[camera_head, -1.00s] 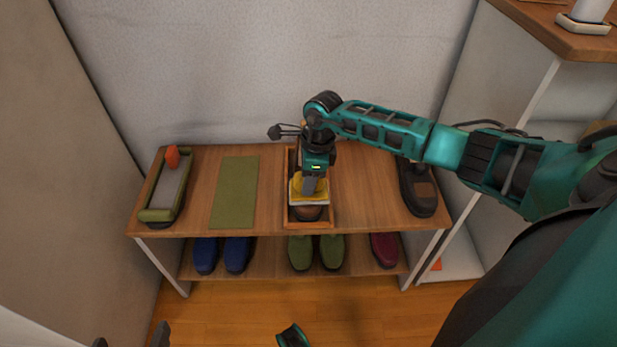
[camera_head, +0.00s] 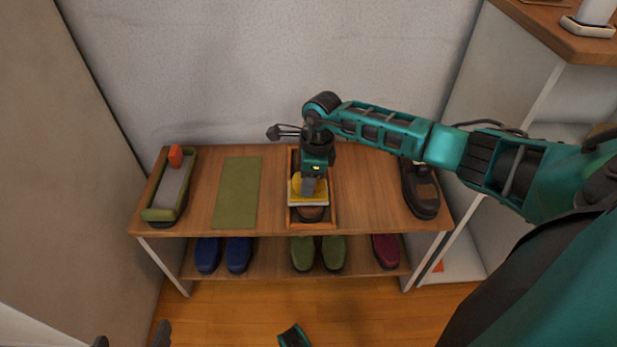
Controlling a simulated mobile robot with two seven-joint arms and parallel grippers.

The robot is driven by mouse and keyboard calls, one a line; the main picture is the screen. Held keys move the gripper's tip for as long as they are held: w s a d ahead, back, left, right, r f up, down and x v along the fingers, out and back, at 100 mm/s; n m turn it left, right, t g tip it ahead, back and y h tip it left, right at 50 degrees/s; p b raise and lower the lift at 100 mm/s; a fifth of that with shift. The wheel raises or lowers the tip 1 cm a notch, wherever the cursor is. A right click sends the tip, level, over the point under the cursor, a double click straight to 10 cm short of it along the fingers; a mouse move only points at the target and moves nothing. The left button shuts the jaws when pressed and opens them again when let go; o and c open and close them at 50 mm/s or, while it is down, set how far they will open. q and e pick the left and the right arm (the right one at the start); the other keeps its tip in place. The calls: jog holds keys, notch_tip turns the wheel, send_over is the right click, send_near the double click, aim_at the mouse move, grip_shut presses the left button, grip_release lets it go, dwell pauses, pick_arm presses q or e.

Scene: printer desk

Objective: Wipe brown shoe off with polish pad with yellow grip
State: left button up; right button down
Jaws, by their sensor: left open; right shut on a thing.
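My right gripper (camera_head: 311,186) points down and is shut on the polish pad with the yellow grip (camera_head: 297,186). The pad's pale base is over the brown shoe (camera_head: 312,214), which lies in a wooden tray (camera_head: 315,226) on the shelf top. Only the shoe's front end shows below the pad; the rest is hidden by the pad, gripper and arm. I cannot tell for sure whether pad and shoe touch. My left gripper (camera_head: 132,340) is open and empty at the bottom left edge, with only its dark fingertips showing.
A green mat (camera_head: 237,192) lies left of the tray. Further left is a green-rimmed tray (camera_head: 160,214) with an orange-handled item (camera_head: 175,156). A dark shoe (camera_head: 421,195) stands at the right end. Blue, green and dark red shoes are on the lower shelf (camera_head: 270,262).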

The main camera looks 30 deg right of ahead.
notch_tip(320, 180, up, 7)
jog(key=p, duration=0.5)
jog(key=shift+d, duration=0.1)
jog(key=shift+f, duration=0.1)
dwell(0.3)
